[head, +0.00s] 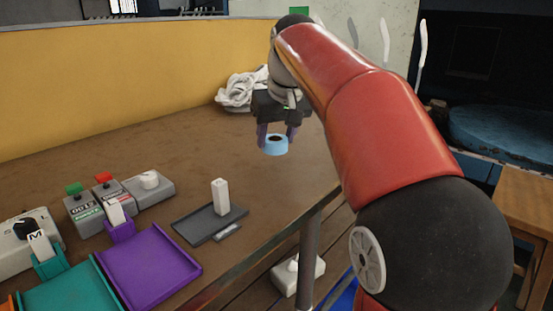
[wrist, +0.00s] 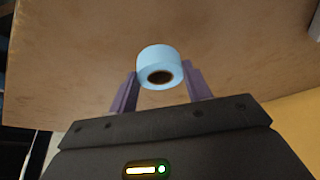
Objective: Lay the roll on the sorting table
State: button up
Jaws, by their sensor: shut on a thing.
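The roll (head: 275,147) is a light blue ring with a dark hollow core. My gripper (head: 277,138) is shut on it, with one purple finger on each side. The roll also shows between the fingertips in the wrist view (wrist: 160,62), with the brown table behind it. The sorting table (head: 140,125) has a brown top and a yellow wall along its back. The roll is over the table's right part; I cannot tell for certain whether its underside touches the top.
A dark grey tray with a white upright block (head: 220,196) stands left of the roll. Purple (head: 150,265) and teal (head: 70,292) trays and small grey button boxes (head: 85,210) fill the left front. A white cloth (head: 240,90) lies at the back. Bare tabletop surrounds the roll.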

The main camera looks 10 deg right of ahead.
aim_at(276, 152)
jog(key=shift+f+b, duration=0.45)
jog(key=shift+f, duration=1.65)
jog(key=o, duration=1)
jog(key=shift+f, duration=0.1)
jog(key=p+v, duration=0.2)
jog(key=v, duration=1)
